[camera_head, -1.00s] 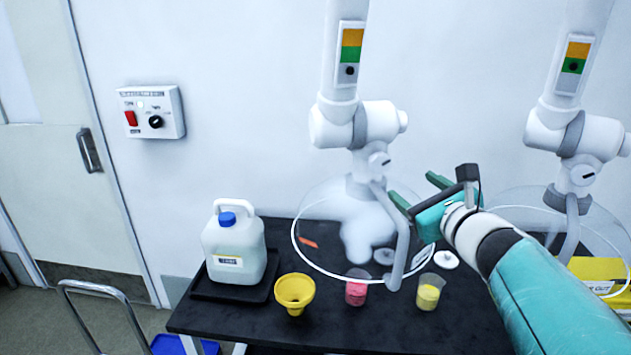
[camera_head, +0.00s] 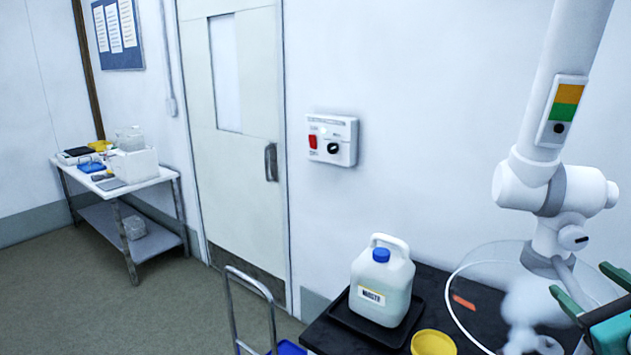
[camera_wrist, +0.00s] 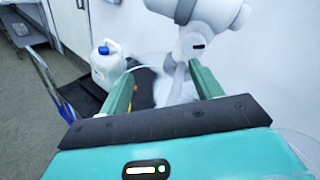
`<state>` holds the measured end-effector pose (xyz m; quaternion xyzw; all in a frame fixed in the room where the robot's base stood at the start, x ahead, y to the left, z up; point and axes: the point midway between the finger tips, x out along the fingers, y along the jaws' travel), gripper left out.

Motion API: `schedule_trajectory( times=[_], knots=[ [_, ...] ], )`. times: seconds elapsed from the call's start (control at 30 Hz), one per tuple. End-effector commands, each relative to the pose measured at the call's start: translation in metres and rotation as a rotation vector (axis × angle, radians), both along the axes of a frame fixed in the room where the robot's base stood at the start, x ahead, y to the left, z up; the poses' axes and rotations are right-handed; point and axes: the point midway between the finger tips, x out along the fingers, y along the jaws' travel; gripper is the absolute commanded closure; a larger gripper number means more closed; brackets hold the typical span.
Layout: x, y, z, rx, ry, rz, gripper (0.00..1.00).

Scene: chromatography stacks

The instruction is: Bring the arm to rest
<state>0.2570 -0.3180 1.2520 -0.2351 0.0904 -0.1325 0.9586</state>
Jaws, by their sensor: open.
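My gripper (camera_wrist: 160,92) is open in the wrist view, with its two green fingers apart and nothing between them. In the head view my gripper (camera_head: 590,300) shows only in part at the right edge, in front of the extraction hood. It is above the black bench (camera_head: 318,338), to the right of the white jug. My arm behind it is out of the picture.
A white jug with a blue cap (camera_head: 382,285) stands in a black tray (camera_head: 345,318). A yellow funnel (camera_head: 433,343) is beside it. A white extraction arm (camera_head: 548,185) hangs at right. A cart handle (camera_head: 232,300) and open floor lie left, before a door (camera_head: 235,170).

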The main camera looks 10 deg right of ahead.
Motion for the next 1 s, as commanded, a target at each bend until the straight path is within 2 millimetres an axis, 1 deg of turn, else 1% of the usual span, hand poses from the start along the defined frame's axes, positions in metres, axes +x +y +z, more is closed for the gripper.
schedule_trajectory(
  times=[0.03,0.07,0.1,0.17,0.2,0.23,0.27,0.3,0.37,0.4,0.47,0.5,0.6,0.7,0.73,0.83,0.9,1.0],
  knots=[
    [0.018,0.024,-0.005,-0.075,0.057,0.088,0.36],
    [0.028,0.039,-0.01,-0.134,0.099,0.147,0.36],
    [0.041,0.063,-0.016,-0.223,0.157,0.234,0.36],
    [0.057,0.1,-0.028,-0.372,0.242,0.377,0.36],
    [0.065,0.125,-0.038,-0.479,0.296,0.476,0.36],
    [0.07,0.144,-0.045,-0.564,0.336,0.553,0.36],
    [0.073,0.163,-0.053,-0.655,0.373,0.631,0.36],
    [0.075,0.187,-0.063,-0.778,0.417,0.733,0.36],
    [0.075,0.219,-0.078,-0.967,0.477,0.885,0.36],
    [0.072,0.238,-0.089,-1.097,0.512,0.984,0.36],
    [0.066,0.263,-0.103,-1.297,0.555,1.126,0.36],
    [0.061,0.277,-0.111,-1.434,0.58,1.218,0.36],
    [0.047,0.301,-0.129,-1.765,0.626,1.419,0.36],
    [0.037,0.313,-0.138,-2.032,0.653,1.555,0.36],
    [0.035,0.315,-0.14,-2.092,0.659,1.585,0.36],
    [0.031,0.318,-0.143,-2.222,0.674,1.642,0.36],
    [0.03,0.318,-0.143,-2.255,0.678,1.656,0.36],
    [0.03,0.318,-0.143,-2.259,0.68,1.657,0.36]
  ],
)
